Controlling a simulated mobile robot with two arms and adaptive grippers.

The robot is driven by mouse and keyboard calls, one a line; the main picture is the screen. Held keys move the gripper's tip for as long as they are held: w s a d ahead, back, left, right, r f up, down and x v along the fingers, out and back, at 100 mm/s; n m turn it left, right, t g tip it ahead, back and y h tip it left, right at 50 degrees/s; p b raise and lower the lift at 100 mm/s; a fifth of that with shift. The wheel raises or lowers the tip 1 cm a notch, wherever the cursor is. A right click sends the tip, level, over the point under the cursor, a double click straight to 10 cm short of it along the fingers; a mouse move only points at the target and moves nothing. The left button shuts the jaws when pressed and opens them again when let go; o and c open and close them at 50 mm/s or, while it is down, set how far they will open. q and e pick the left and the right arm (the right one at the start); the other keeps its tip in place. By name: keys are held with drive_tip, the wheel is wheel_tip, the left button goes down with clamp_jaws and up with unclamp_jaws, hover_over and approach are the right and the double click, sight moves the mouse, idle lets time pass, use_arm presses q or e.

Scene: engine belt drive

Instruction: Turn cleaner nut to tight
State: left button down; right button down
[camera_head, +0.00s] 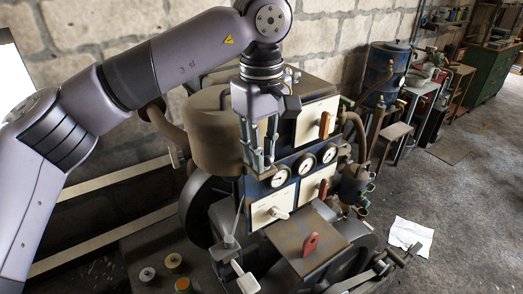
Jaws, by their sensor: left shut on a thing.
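My left arm comes in from the left and its gripper (259,166) points straight down at the engine. Its fingers are close together beside the right side of the tan round canister (205,130), just above the row of gauges. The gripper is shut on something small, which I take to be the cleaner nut. The nut itself is hidden by the fingers, so its angle and tightness cannot be seen.
The blue engine housing carries several gauges (307,164). Pipes and a blue drum (385,70) stand at the right. A white sheet (411,236) lies on open floor.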

use_arm(q)
drive_tip(key=shift+m, duration=0.7)
drive_tip(key=c, duration=1.5)
unclamp_jaws()
drive_tip(key=shift+o, duration=0.2)
drive_tip(key=shift+r, duration=0.25)
wheel_tip(320, 180, up, 12)
drive_tip(key=shift+f, duration=0.2)
drive_tip(key=shift+f, duration=0.1)
